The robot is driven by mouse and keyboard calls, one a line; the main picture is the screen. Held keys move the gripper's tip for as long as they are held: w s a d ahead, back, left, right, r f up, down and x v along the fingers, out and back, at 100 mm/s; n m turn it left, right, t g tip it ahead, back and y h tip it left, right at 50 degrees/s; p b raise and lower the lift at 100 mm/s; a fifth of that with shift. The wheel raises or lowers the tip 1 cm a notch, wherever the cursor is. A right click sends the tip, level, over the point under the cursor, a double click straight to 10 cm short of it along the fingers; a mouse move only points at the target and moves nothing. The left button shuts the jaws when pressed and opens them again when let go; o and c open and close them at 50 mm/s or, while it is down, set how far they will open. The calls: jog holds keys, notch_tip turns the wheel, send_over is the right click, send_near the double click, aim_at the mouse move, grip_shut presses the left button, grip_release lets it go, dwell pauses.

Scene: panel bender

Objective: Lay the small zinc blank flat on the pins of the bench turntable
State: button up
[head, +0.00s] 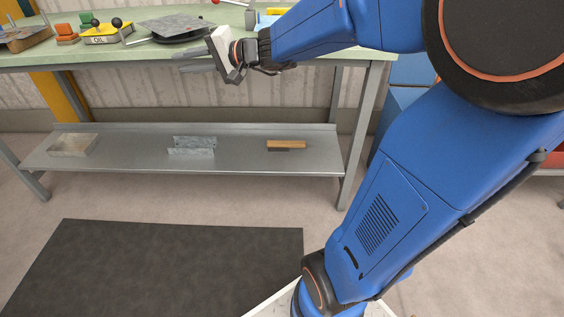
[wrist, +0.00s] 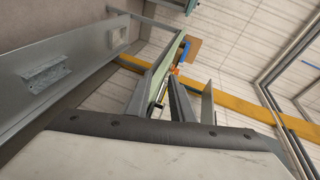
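A mottled grey sheet that looks like the zinc blank (head: 172,23) lies over a dark round disc, which looks like the bench turntable (head: 185,38), on the green bench top. It looks about flat; its contact with any pins is too small to tell. My gripper (head: 182,61) is at the bench's front edge, just in front of the turntable, with its fingers pointing left. In the wrist view my gripper (wrist: 167,97) has its two fingers apart, with no sheet between them. The blank cannot be made out in the wrist view.
The lower shelf (head: 235,157) holds a tray (head: 73,145), bent metal (head: 192,149) and a wooden block (head: 286,145). A dark mat (head: 170,265) lies on clear floor.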

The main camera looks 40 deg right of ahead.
jog(key=s+a+f+n+g+h, duration=0.1)
jog(key=s+f+n+g, duration=0.15)
jog(key=s, duration=0.35)
jog(key=s+a+f+n+g, duration=0.1)
jog(key=s+a+f+g, duration=0.15)
jog(key=s, duration=0.35)
jog(key=s+a+f+n+g+h, duration=0.1)
jog(key=s+f+n, duration=0.1)
jog(key=s+f, duration=0.3)
jog(key=s+d+f+n+h, duration=0.1)
jog(key=s+d+f+h, duration=0.1)
jog(key=s+d, duration=0.2)
jog(key=s+d+f+g+h, duration=0.1)
jog(key=s+d+f+h, duration=0.1)
jog(key=s, duration=0.4)
jog(key=s+d+f+n+h, duration=0.1)
jog(key=s+d+f+h, duration=0.1)
jog(key=s+d, duration=0.3)
jog(key=shift+s+d+f+n+h, duration=0.35)
jog(key=shift+d+h, duration=0.2)
jog(key=shift+h, duration=0.35)
jog(key=shift+c, duration=0.7)
